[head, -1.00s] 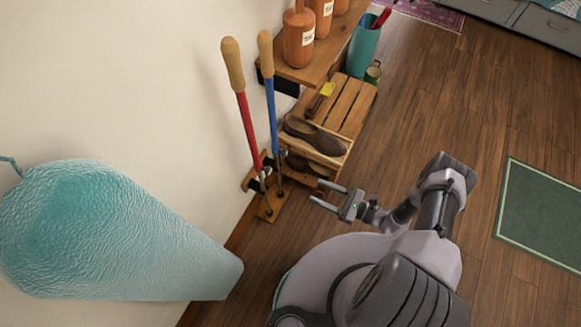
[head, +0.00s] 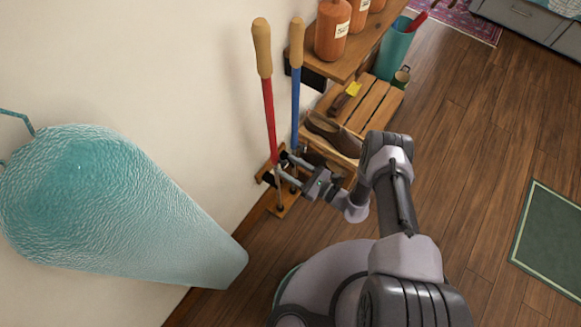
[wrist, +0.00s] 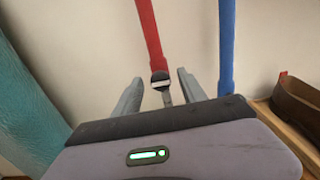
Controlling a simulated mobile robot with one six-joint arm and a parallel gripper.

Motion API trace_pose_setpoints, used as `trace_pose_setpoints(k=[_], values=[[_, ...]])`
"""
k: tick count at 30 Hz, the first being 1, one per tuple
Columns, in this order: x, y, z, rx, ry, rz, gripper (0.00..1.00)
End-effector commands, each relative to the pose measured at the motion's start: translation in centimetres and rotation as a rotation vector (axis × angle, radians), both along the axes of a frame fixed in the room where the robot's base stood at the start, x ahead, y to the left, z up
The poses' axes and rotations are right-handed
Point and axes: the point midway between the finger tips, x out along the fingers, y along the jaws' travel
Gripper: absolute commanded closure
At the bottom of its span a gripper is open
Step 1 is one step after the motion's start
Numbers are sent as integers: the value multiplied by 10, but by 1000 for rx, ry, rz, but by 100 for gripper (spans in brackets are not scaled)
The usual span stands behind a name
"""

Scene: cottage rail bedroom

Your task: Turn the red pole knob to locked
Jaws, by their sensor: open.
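The red pole (head: 268,110) with a tan grip stands in a wooden holder by the wall. In the wrist view the red pole (wrist: 148,30) comes down to a dark knob with a pale band (wrist: 160,84). My gripper (wrist: 159,78) is open, with one finger on each side of this knob. No clear contact shows, and I cannot read the knob's setting. In the head view my gripper (head: 279,161) is at the foot of the red pole and hides the knob area.
A blue pole (head: 295,100) stands close on the right, just outside my right finger in the wrist view. A wooden shoe rack (head: 372,105) and shelf (head: 345,62) are beyond it. A teal hanging bag (head: 120,200) is on the left.

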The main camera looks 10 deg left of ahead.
Motion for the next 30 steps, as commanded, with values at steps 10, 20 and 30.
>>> trace_pose_setpoints(k=[10, 20, 30], values=[[0, 0, 0, 0, 0, 0, 90], [0, -1, -1, 7, 16, 0, 100], [1, -1, -3, 80, 195, 0, 100]])
